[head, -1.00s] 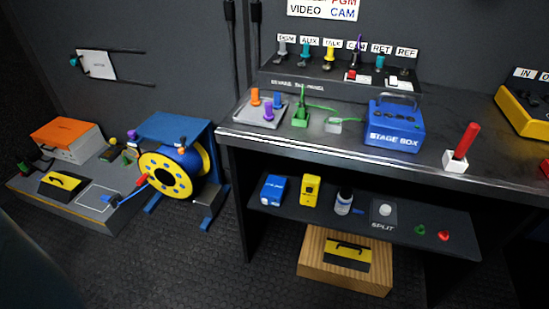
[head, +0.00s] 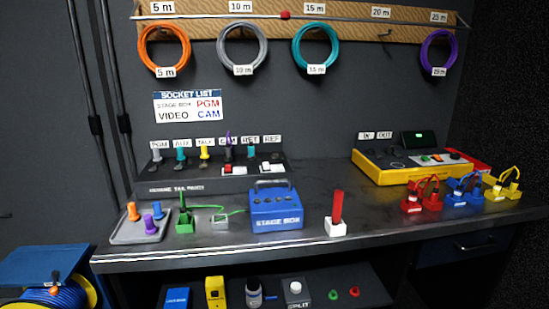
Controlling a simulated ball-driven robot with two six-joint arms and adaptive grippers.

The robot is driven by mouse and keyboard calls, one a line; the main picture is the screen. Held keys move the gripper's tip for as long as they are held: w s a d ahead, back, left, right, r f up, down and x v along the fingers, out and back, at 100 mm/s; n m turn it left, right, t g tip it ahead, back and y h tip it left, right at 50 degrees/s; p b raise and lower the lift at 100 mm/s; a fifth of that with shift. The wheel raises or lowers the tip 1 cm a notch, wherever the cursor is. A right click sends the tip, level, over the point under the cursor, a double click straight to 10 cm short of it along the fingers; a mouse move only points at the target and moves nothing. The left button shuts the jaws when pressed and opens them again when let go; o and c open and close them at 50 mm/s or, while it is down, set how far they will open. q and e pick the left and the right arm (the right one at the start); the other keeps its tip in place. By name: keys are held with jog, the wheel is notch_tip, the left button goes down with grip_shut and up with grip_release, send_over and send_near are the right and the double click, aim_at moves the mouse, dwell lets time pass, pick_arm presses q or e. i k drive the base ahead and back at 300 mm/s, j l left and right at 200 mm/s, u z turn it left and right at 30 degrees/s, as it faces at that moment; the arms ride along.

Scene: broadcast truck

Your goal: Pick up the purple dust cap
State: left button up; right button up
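The purple dust cap (head: 149,224) stands on a small grey tray (head: 122,239) at the left end of the bench. An orange cap (head: 132,211) and a blue cap (head: 157,210) stand on the same tray, just behind it. Neither of my grippers shows in the head view.
A green connector (head: 184,222) with a cable stands right of the tray. The blue stage box (head: 276,208) and a red stick in a white block (head: 337,213) are further right. A socket panel (head: 217,184) stands behind. A cable reel (head: 55,296) is at the lower left.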

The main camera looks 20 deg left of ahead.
aim_at(150, 229)
jog(key=u, duration=1.45)
